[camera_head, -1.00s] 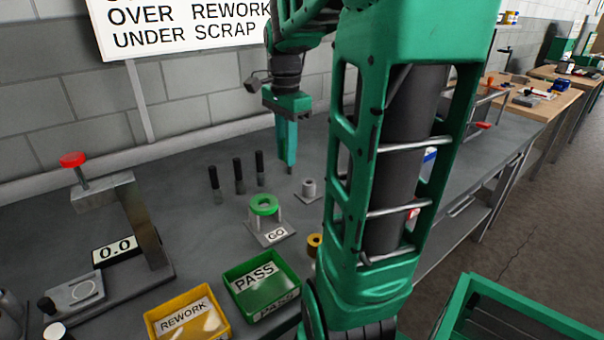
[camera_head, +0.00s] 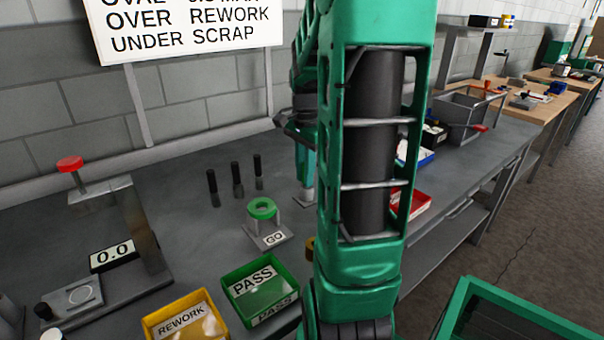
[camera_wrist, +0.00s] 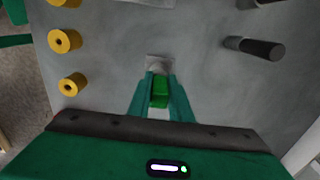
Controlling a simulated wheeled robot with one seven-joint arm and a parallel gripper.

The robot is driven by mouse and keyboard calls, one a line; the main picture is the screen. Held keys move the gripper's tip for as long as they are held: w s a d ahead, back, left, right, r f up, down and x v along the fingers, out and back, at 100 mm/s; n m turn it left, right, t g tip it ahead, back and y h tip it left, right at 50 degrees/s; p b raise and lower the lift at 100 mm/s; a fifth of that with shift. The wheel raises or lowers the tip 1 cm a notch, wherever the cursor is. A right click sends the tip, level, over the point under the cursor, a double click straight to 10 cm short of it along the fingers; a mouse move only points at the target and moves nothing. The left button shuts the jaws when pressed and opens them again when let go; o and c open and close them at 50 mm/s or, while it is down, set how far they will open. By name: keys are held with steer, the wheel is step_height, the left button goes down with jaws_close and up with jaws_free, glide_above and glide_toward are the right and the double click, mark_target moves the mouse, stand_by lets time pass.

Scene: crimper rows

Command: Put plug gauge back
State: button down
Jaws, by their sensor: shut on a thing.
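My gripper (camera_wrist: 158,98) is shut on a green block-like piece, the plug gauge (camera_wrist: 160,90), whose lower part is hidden. In the wrist view a small grey stand (camera_wrist: 160,63) shows just past the fingertips, in line with the gauge. In the head view my gripper (camera_head: 304,175) points down over this stand, whose plate edge (camera_head: 302,201) shows beside my arm. My arm hides the gauge there. I cannot tell whether the gauge touches the stand or is seated in it.
Several black-topped pins (camera_head: 237,180) stand to the left. A green ring on a stand marked GO (camera_head: 270,238) is in front of them. PASS (camera_head: 256,290) and REWORK (camera_head: 183,318) bins lie nearer. Several brass bushings (camera_wrist: 66,41) line the wrist view's left. A dial fixture (camera_head: 140,240) stands far left.

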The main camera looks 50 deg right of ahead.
steer(key=shift+f, duration=0.2)
steer(key=c, duration=1.6)
jaws_free()
steer(key=shift+f, duration=0.1)
step_height(320, 180, up, 12)
steer(key=shift+r, duration=0.2)
steer(key=s+a+f+n, duration=0.4)
steer(key=a, duration=0.1)
steer(key=s+a+f+n, duration=0.4)
steer(key=s+a+n, duration=0.1)
steer(key=s+a+f+n, duration=0.4)
steer(key=s+a+n, duration=0.1)
steer(key=a, duration=0.1)
